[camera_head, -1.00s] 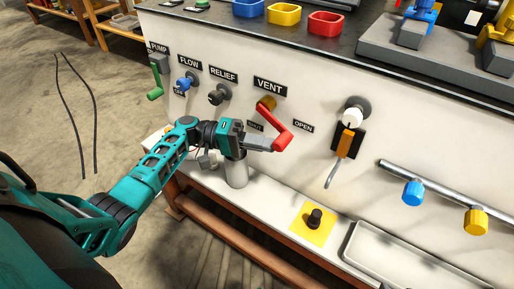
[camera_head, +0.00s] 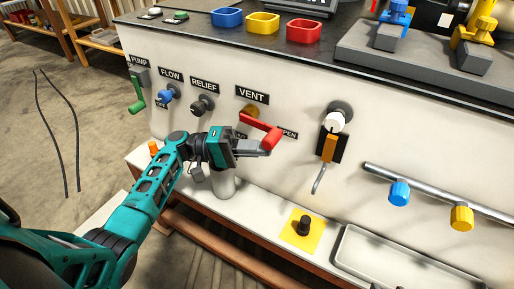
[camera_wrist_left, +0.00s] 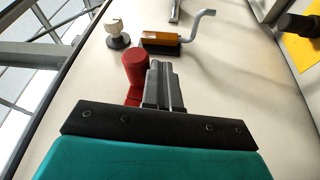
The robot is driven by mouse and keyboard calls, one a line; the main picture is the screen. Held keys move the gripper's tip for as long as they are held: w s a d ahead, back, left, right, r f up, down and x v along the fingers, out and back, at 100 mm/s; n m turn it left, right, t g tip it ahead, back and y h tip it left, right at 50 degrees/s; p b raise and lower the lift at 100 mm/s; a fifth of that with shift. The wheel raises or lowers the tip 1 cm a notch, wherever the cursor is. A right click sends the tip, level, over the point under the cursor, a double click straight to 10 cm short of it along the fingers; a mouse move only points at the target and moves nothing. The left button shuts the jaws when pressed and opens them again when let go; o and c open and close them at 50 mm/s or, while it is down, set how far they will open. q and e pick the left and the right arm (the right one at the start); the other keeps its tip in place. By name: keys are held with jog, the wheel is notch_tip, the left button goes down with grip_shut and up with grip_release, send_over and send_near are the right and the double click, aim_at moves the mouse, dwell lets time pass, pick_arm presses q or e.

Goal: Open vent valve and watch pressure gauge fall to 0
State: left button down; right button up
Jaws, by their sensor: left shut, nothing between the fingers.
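The vent valve is a brass hub (camera_head: 248,110) with a red lever (camera_head: 258,127) under the VENT label (camera_head: 252,95). The lever slants right and slightly down, its red grip partly over the OPEN label (camera_head: 288,133). My left gripper (camera_head: 264,151) is shut and empty, just below the grip. In the left wrist view the shut fingers (camera_wrist_left: 163,86) lie right beside the red grip (camera_wrist_left: 135,68), against or very near it; contact is not certain. No pressure gauge is visible. My right gripper is not in view.
Left of the vent are the relief knob (camera_head: 203,105), blue flow knob (camera_head: 167,94) and green pump lever (camera_head: 137,104). An orange-handled hook lever (camera_head: 328,147) is to the right. A black knob on a yellow plate (camera_head: 303,227) and a tray (camera_head: 345,253) are below.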

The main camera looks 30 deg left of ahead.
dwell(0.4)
pick_arm(q)
jog(key=v, duration=1.3)
jog(key=shift+d, duration=0.1)
jog(key=s+d+f+y, duration=0.3)
jog(key=d+f+y, duration=0.1)
jog(key=f, duration=0.3)
jog(key=s+d+f+m+y, duration=0.1)
jog(key=s+d+f+y, duration=0.2)
jog(key=d+f+y, duration=0.3)
jog(key=s+d+f+y, duration=0.3)
jog(key=f, duration=0.5)
jog(key=s+d+r+m+t+y, duration=0.25)
jog(key=d+r+t, duration=0.35)
jog(key=r, duration=0.5)
jog(key=s+a+r+y+p, duration=0.1)
jog(key=a+r+p, duration=0.2)
jog(key=r+p, duration=0.9)
jog(key=p, duration=0.7)
jog(key=shift+s+a+r+m+g, duration=0.15)
jog(key=shift+s+a+m+g, duration=0.05)
jog(key=shift+a+m+g, duration=0.15)
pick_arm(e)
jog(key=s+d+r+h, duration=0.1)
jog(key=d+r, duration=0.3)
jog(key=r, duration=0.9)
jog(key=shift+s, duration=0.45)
